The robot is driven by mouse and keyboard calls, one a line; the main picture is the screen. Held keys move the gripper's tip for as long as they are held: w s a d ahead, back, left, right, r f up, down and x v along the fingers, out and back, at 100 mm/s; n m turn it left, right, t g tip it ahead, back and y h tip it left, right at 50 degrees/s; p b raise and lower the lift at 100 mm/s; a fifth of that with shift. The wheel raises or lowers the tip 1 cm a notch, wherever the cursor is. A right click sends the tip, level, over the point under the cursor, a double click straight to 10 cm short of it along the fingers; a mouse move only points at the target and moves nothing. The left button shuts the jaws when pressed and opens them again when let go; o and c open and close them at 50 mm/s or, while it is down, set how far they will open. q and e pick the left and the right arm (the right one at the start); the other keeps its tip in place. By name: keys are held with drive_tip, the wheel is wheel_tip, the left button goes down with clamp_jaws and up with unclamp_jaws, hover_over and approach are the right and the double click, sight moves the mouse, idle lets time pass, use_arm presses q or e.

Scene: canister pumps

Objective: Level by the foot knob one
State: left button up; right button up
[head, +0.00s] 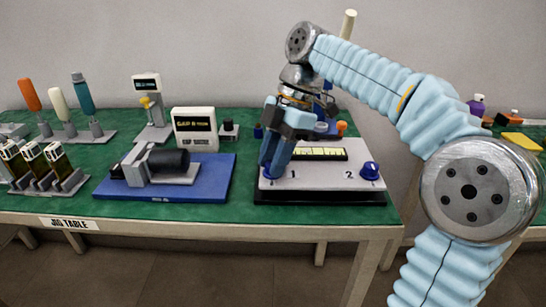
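A pale levelling plate (315,178) on a black base stands at the right of the green table, marked 1 at front left and 2 at front right. Foot knob two (370,170) is a blue knob at the front right corner. My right gripper (270,166) points down at the front left corner beside the mark 1. Its blue fingers cover foot knob one, so I cannot tell whether they are closed on it. A yellow-green level vial (320,154) lies in the plate's middle; its bubble is too small to read. My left gripper is out of view.
A blue board (215,180) with a dark cylinder in a grey cradle (165,162) is left of the plate. A white display box (195,130) stands behind it. Racks with coloured handles (85,98) and small bottles (57,160) fill the left side.

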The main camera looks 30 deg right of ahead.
clamp_jaws()
drive_tip(key=shift+m, duration=0.3)
drive_tip(key=m+t+b, duration=0.1)
drive_tip(key=m, duration=0.2)
drive_tip(key=shift+s+m+t, duration=0.1)
drive_tip(key=shift+m+t, duration=0.2)
drive_tip(key=m+t, duration=0.1)
drive_tip(key=m, duration=0.1)
drive_tip(key=m+t+h, duration=0.1)
drive_tip(key=m, duration=0.2)
drive_tip(key=shift+b, duration=0.4)
drive_tip(key=m+h, duration=0.1)
drive_tip(key=m, duration=0.2)
drive_tip(key=m+t+h, duration=0.1)
drive_tip(key=m, duration=0.1)
drive_tip(key=shift+s+m, duration=0.1)
drive_tip(key=shift+m, duration=0.3)
drive_tip(key=m+h, duration=0.1)
drive_tip(key=m, duration=0.3)
drive_tip(key=shift+a+m+h, duration=0.15)
drive_tip(key=shift+m+h, duration=0.25)
